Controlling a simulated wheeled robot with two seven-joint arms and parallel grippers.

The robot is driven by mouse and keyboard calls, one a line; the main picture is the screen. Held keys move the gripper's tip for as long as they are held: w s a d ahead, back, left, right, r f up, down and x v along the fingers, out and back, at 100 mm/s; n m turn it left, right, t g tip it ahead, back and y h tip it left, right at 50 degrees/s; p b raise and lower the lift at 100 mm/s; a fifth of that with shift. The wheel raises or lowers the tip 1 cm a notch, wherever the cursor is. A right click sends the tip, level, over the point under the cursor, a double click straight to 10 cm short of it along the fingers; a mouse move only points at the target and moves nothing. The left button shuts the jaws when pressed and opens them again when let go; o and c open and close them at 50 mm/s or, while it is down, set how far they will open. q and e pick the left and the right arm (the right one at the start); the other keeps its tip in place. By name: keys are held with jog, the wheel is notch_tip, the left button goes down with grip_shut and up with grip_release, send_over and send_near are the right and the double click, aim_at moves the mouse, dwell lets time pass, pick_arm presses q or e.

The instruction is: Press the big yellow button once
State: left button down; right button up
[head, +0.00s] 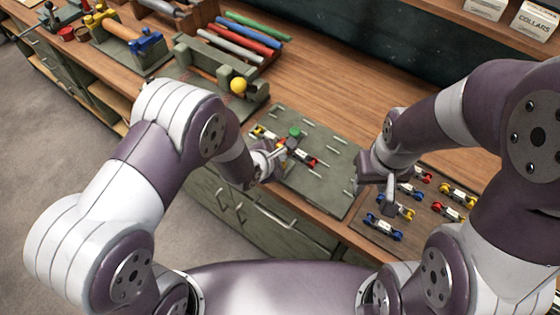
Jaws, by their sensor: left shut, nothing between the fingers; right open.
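The big yellow button (239,86) is a round yellow knob on the front of a grey-green bench machine (205,80), at the upper middle of the head view. Nothing covers it. My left gripper (284,150) is shut and empty over the left part of a grey-green pegged board (325,190), to the right of and nearer than the button, clearly apart from it. My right gripper (387,195) is open and empty between the pegged board and the small coloured parts at the right.
The board holds several pegs, a green knob (295,132) and small yellow and red parts. Several coloured parts (410,190) lie on a wooden tray at the right. The wooden bench (330,90) is clear behind the board.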

dwell(0.5)
pick_arm(q)
jog(key=shift+f, duration=0.45)
jog(key=shift+s+f+b, duration=0.1)
jog(key=shift+f+b, duration=0.85)
jog(key=shift+b, duration=0.05)
dwell(0.7)
jog(key=shift+r, duration=0.15)
jog(key=shift+r+p, duration=1.2)
jog(key=shift+p, duration=0.05)
notch_tip(320, 180, up, 5)
jog(key=p, duration=0.4)
jog(key=shift+r+p, duration=0.1)
jog(key=shift+p, duration=0.25)
